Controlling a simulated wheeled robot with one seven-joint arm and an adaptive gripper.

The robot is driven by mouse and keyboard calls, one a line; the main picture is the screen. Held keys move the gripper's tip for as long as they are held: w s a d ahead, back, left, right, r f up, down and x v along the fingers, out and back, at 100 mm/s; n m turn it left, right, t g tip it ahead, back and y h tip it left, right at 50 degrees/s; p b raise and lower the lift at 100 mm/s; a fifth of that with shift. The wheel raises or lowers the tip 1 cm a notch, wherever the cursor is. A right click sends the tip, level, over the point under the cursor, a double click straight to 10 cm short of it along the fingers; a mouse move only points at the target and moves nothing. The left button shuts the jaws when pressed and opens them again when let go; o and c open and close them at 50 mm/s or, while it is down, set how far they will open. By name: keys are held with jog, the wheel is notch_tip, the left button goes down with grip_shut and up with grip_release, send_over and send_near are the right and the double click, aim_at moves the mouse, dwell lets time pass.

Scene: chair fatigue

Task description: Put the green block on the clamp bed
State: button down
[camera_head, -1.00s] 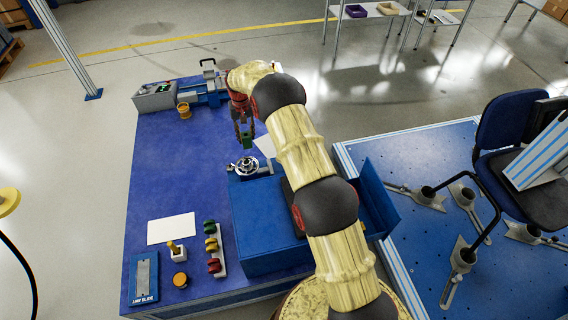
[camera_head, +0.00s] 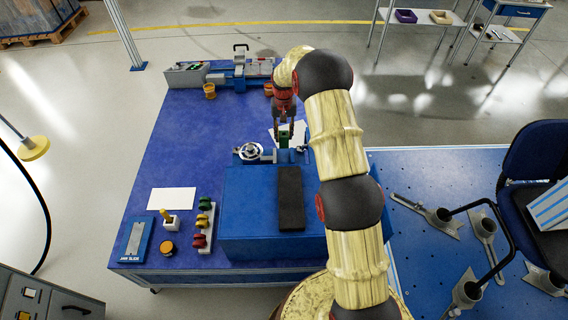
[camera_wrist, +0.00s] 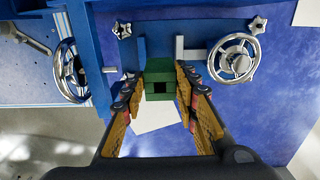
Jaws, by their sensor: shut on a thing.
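My gripper (camera_head: 284,130) is shut on the green block (camera_wrist: 160,80), which sits between both fingertips in the wrist view. In the head view the green block (camera_head: 284,141) hangs at the rear edge of a blue fixture (camera_head: 245,205), right of its chrome handwheel (camera_head: 251,152). In the wrist view the block is just below a small blue upright (camera_wrist: 141,48) and a grey L-shaped piece (camera_wrist: 186,52). I cannot tell whether it touches the fixture. No part is clearly marked as the clamp bed; the fixture's handwheels and jaw-like pieces are around the block.
A black strip (camera_head: 290,198) lies on the fixture. A second handwheel (camera_wrist: 72,70) is at left in the wrist view. White paper (camera_head: 172,199), coloured pieces on a rack (camera_head: 205,228) and an orange cup (camera_head: 210,91) are on the blue bench. A blue perforated table (camera_head: 440,175) stands right.

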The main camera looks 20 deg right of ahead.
jog(key=shift+s+a+f, duration=0.1)
jog(key=shift+a+f, duration=0.05)
jog(key=shift+f, duration=0.5)
notch_tip(320, 180, down, 9)
jog(key=b, duration=0.3)
jog(key=shift+b, duration=0.3)
jog(key=shift+f, duration=0.1)
jog(key=shift+f, duration=0.1)
jog(key=c, duration=1.4)
grip_release()
